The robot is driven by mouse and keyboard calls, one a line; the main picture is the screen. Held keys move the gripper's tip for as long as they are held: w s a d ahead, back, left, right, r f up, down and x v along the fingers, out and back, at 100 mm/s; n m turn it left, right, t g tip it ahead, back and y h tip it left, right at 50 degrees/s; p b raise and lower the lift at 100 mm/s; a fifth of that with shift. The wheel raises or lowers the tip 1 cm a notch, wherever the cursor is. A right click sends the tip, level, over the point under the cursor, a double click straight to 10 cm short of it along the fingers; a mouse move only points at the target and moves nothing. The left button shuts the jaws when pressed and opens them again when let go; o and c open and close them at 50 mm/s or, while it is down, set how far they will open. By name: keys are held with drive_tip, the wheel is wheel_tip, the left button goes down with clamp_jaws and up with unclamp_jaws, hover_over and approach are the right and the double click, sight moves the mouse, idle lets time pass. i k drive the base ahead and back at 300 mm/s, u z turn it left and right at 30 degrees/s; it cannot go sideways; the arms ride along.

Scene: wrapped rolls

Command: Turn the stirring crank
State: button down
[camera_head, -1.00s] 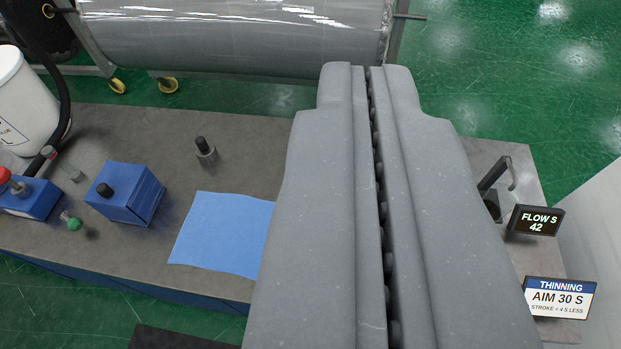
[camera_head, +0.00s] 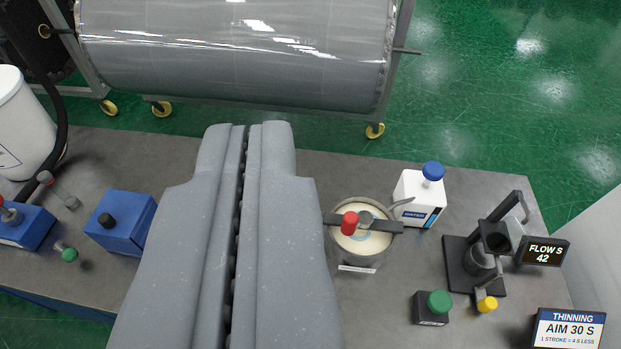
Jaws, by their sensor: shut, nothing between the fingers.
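The stirring crank's red knob (camera_head: 350,222) sits over a round pot (camera_head: 362,256) of cream-coloured liquid on the bench, right of my gripper. A dark bar (camera_head: 385,227) crosses the pot's top, with a grey hub near its middle. My gripper (camera_head: 247,127) is large and grey, and its two fingers lie together with nothing held. It points away over the bench, left of the pot, and appears apart from the knob. It hides the bench's middle left.
On the grey bench (camera_head: 400,300), a white bottle with a blue cap (camera_head: 420,197), a green button box (camera_head: 432,307) and a black stand with a cup (camera_head: 482,258) stand right of the pot. A flow display (camera_head: 544,252) reads 42. A wrapped roll (camera_head: 235,55) lies behind.

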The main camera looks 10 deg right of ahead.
sight(352, 220)
drive_tip(key=i, duration=0.85)
drive_tip(key=z, duration=0.45)
